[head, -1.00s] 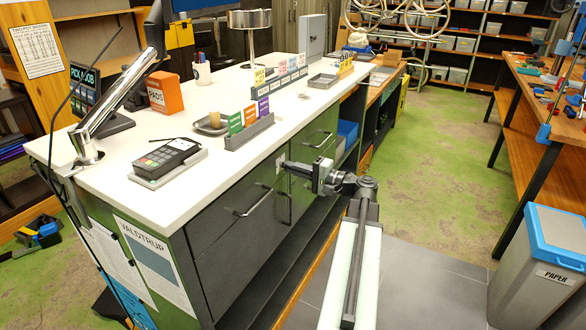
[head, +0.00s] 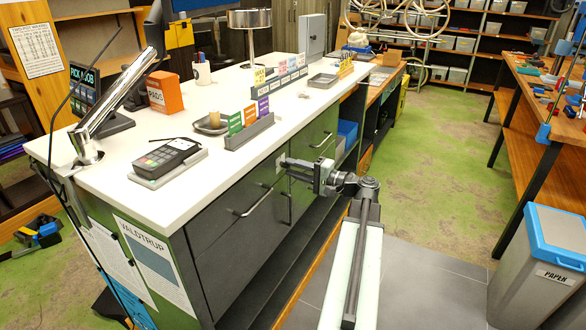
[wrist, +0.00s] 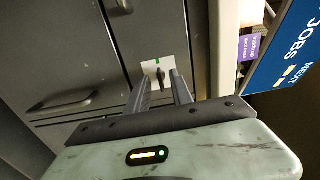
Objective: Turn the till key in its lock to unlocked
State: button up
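The till lock is a small white plate (wrist: 152,70) with a green mark on the dark drawer front. In the wrist view a dark key (wrist: 160,77) stands in it, appearing roughly upright in the picture. My gripper (wrist: 161,78) points at the plate with its two fingers apart, one on each side of the key. I see a gap between the key and the fingers. In the head view my gripper (head: 287,164) is close to the drawer front, and the key is too small to make out.
Drawer handles (head: 262,200) stick out near the gripper. The white counter (head: 225,100) above holds a card terminal (head: 167,157), a card rack (head: 250,133) and a tray. A paper bin (head: 540,265) stands at the right. The floor between is clear.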

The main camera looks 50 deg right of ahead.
jog(key=v, duration=0.7)
jog(key=shift+s, duration=0.15)
